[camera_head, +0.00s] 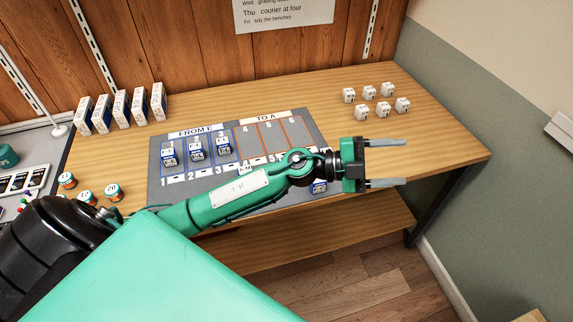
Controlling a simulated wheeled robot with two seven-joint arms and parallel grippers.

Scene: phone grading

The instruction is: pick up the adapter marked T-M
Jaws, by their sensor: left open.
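Several small white adapters stand in two rows at the table's back right; they include a back-left one (349,95), a front-left one (362,112) and a front-right one (402,105). Their dark markings are too small to read, so I cannot tell which is T-M. My left gripper (404,162) is open and empty, its two grey fingers pointing right, in front of the adapters in the picture and apart from them. My right gripper is out of view.
A grey mat (158,187) with numbered slots holds several blue-and-white items (196,151). My left arm covers part of it. White boxes (121,107) stand at the back left, orange-and-green tubs (67,181) at the left. The wooden table (440,125) is clear at the right.

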